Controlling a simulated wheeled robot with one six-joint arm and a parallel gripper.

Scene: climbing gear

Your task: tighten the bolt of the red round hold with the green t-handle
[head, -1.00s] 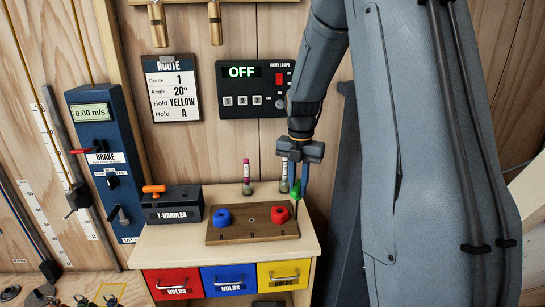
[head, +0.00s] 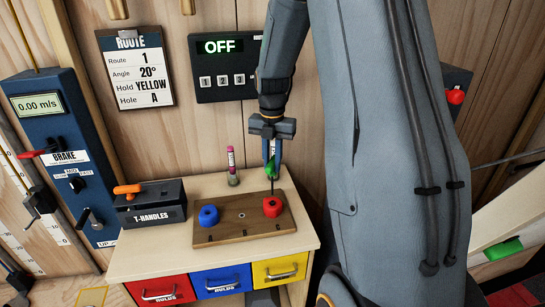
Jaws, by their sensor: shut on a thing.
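My gripper (head: 271,150) points down and is shut on the green t-handle (head: 271,168). The handle's thin dark shaft hangs down over the red round hold (head: 272,208). The shaft tip is at the top of the red hold; I cannot tell whether it sits in the bolt. The red hold is on the right part of the wooden board (head: 238,228), on the bench top. The bolt itself is too small to make out.
A blue round hold (head: 208,215) is on the left of the board. The black T-handles box (head: 150,203) with an orange t-handle (head: 127,189) stands left of it. A pink-topped brush-like item (head: 232,165) stands behind. Red, blue and yellow drawers (head: 280,271) are below.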

